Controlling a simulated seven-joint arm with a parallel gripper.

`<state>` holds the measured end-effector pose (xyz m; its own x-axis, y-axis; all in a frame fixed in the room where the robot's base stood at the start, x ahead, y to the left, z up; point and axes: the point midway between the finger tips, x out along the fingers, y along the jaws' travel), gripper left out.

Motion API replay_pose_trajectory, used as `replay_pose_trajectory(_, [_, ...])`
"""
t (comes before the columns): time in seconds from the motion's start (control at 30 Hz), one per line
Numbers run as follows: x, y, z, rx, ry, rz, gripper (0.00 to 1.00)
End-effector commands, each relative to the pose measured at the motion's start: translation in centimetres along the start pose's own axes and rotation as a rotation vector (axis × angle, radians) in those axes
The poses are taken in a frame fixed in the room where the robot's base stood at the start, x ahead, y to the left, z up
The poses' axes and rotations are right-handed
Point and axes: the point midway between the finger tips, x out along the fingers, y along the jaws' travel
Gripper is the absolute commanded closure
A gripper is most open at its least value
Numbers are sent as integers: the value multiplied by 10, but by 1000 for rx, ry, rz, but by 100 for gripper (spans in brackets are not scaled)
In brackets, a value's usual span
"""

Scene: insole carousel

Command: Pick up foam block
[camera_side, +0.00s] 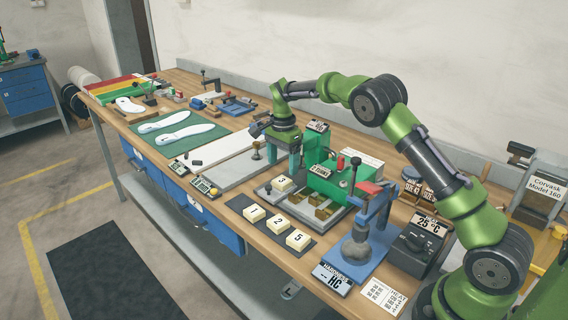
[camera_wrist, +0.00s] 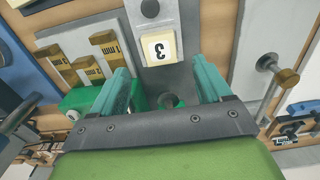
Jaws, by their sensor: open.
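My gripper (camera_side: 283,158) is open and points down above the bench, beside the green machine. In the wrist view the two teal fingers of the gripper (camera_wrist: 162,68) stand apart with nothing between them. A cream foam block marked 3 (camera_side: 284,183) sits on a grey plate; in the wrist view the block (camera_wrist: 158,48) appears just beyond the fingertips, roughly centred between them. Three more cream blocks, marked 1 (camera_side: 254,213), 2 (camera_side: 277,225) and 5 (camera_side: 298,240), lie on a dark mat (camera_side: 238,203) nearer the bench front.
The green machine (camera_side: 335,183) with brass pieces (camera_side: 318,213) stands right of block 3. A blue press (camera_side: 372,225) stands farther right. A hardness display (camera_side: 333,278) is at the front edge. A white board (camera_side: 215,152) and insoles on a green mat (camera_side: 160,137) lie left.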

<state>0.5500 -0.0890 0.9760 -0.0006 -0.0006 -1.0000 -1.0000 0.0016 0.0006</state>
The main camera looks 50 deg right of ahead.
Motion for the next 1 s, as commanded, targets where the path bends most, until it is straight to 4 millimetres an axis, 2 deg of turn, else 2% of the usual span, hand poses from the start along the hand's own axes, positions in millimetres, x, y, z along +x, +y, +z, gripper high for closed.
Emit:
replay_pose_trajectory(0.17, [12,0,1,-1,-1,1,22])
replay_pose_trajectory(0.43, [51,0,3,0,-1,2,22])
replay_pose_trajectory(0.73, [56,0,3,0,-1,-1,22])
replay_pose_trajectory(1.0, [56,0,3,-1,-1,-1,62])
